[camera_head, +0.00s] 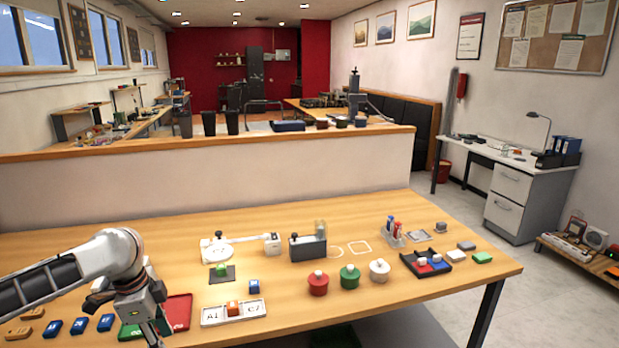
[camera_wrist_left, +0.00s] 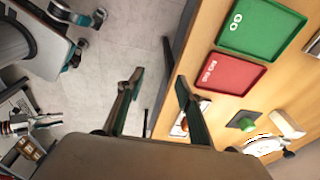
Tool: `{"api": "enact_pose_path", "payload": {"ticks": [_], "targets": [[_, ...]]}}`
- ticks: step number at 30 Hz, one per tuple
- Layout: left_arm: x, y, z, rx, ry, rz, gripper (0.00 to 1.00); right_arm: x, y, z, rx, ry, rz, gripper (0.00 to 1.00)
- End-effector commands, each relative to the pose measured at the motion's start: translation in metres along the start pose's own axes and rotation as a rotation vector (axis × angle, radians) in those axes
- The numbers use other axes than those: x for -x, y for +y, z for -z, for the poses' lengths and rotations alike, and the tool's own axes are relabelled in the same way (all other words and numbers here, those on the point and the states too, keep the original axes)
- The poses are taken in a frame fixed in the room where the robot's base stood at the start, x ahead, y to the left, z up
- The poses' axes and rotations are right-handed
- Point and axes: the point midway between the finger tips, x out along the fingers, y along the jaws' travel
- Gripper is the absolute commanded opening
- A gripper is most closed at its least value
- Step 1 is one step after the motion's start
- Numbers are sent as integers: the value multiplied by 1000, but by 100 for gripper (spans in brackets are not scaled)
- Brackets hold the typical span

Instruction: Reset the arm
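My left arm (camera_head: 100,262) reaches in from the left over the table's front left part. Its gripper (camera_head: 155,330) points down near the green tray (camera_head: 130,331) and red tray (camera_head: 178,312), partly cut off by the lower edge. In the left wrist view the gripper (camera_wrist_left: 158,85) has its two fingers apart with nothing between them; floor and the table edge show beyond. The green tray (camera_wrist_left: 262,28) and red tray (camera_wrist_left: 230,72) lie flat on the table there. My right gripper is in neither view.
On the table (camera_head: 400,300) are blue blocks (camera_head: 78,326), a green block on a dark pad (camera_head: 222,270), a white labelled holder (camera_head: 232,313), red (camera_head: 318,284), green (camera_head: 350,278) and white (camera_head: 379,271) lidded pots, and a dark tray (camera_head: 427,264). The front right is clear.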

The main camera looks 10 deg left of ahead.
Motion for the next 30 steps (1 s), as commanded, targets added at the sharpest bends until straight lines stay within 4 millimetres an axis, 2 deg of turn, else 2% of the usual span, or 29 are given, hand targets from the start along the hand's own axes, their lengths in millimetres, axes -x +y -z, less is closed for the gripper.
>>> {"api": "enact_pose_path", "payload": {"ticks": [1,5,9,15,18,21,25,30], "targets": [[-23,9,16,7,32,-3,36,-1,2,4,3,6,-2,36],[-80,30,57,49,139,18,36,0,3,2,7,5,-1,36],[-137,61,101,122,280,52,36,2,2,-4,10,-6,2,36],[-196,111,140,264,469,117,36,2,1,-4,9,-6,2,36],[-217,136,147,346,547,160,36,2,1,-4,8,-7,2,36],[-233,161,145,428,610,214,36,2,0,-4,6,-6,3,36],[-247,194,130,524,662,295,36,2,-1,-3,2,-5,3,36],[-253,229,104,598,685,389,36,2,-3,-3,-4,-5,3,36]]}}
